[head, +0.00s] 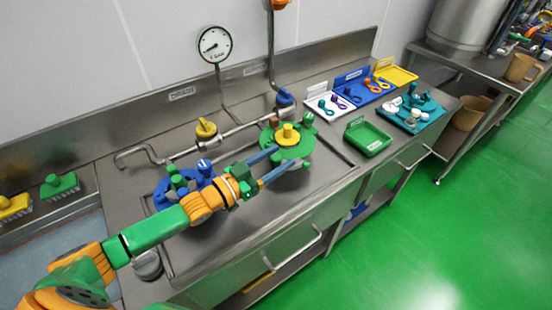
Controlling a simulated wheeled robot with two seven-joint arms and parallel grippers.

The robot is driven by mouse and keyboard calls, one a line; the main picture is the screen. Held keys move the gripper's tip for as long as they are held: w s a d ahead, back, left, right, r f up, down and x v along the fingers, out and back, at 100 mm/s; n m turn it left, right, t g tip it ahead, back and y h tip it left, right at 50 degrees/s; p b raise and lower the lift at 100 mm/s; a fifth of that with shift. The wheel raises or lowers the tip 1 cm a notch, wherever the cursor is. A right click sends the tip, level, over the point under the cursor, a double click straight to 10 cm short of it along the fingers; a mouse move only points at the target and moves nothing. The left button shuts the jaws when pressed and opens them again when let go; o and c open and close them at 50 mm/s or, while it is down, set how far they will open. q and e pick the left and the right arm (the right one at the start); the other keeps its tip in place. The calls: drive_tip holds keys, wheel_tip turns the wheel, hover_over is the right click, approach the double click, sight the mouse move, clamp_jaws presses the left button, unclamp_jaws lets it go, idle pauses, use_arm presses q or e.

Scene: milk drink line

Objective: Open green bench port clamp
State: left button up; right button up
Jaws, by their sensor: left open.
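The green bench port clamp (306,144) is a round green fitting on the steel bench, with a yellow knob (288,131) on top and green and orange upright parts around its edge. My left arm comes in from the left. My left gripper (284,157) is open, its two long blue fingers reaching toward the near side of the green fitting. The fingers overlap that near edge in the picture, and I cannot tell whether they touch it. The gripper hides part of the near side. My right gripper is not in view.
A blue port fitting (162,192) sits on the bench behind my forearm. A steel pipe with a yellow valve (206,128) and a blue valve (285,97) runs behind. A green tray (368,138), a white tray (326,106) and a teal tray (417,115) stand to the right.

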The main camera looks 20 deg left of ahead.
sight(272, 163)
use_arm(q)
drive_tip(key=shift+v, duration=3.5)
